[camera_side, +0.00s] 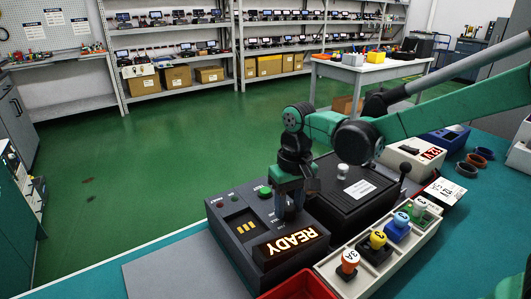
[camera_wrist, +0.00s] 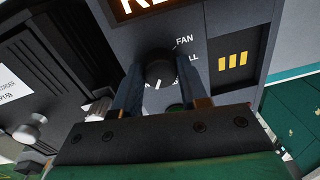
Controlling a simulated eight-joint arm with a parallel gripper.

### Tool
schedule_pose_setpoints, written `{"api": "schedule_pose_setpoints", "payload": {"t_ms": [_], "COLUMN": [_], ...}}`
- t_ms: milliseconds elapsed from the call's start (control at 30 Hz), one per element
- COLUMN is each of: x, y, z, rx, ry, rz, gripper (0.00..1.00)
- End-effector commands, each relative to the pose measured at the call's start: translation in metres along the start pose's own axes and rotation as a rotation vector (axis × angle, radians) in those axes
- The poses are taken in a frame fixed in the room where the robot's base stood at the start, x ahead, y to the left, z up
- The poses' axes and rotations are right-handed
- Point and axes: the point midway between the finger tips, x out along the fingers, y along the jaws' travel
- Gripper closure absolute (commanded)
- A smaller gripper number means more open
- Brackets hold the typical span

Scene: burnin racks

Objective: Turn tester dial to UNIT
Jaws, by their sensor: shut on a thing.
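The tester (camera_side: 222,222) is a dark grey box on the teal bench in the side view. Its lit READY display (camera_side: 291,248) reads upside down there. The round black dial (camera_wrist: 160,72) is between my fingers in the wrist view, with a pale mark low on its face. A FAN label (camera_wrist: 184,40) and a partly covered label ending in LL (camera_wrist: 187,61) are printed beside it. My gripper (camera_side: 290,208) points down onto the tester and is shut on the dial. My fingers hide the other dial labels, and I cannot read UNIT.
A black box with a white knob (camera_side: 343,171) stands beside the tester. A pale tray (camera_side: 333,273) of numbered coloured knobs and a red bin (camera_side: 299,287) are in front. A green button (camera_side: 265,191) is near my gripper. The bench's left edge drops to green floor.

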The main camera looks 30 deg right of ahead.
Motion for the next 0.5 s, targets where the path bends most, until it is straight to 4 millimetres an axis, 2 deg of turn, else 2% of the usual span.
{"api": "schedule_pose_setpoints", "payload": {"t_ms": [200,500], "x": [-0.0001,-0.0001], "y": [-0.0002,-0.0001], "z": [0.0000,0.0000], "rx": [0.095,0.144], "ry": [0.005,0.007], "rz": [0.000,0.000], "gripper": [1.00,1.00]}}
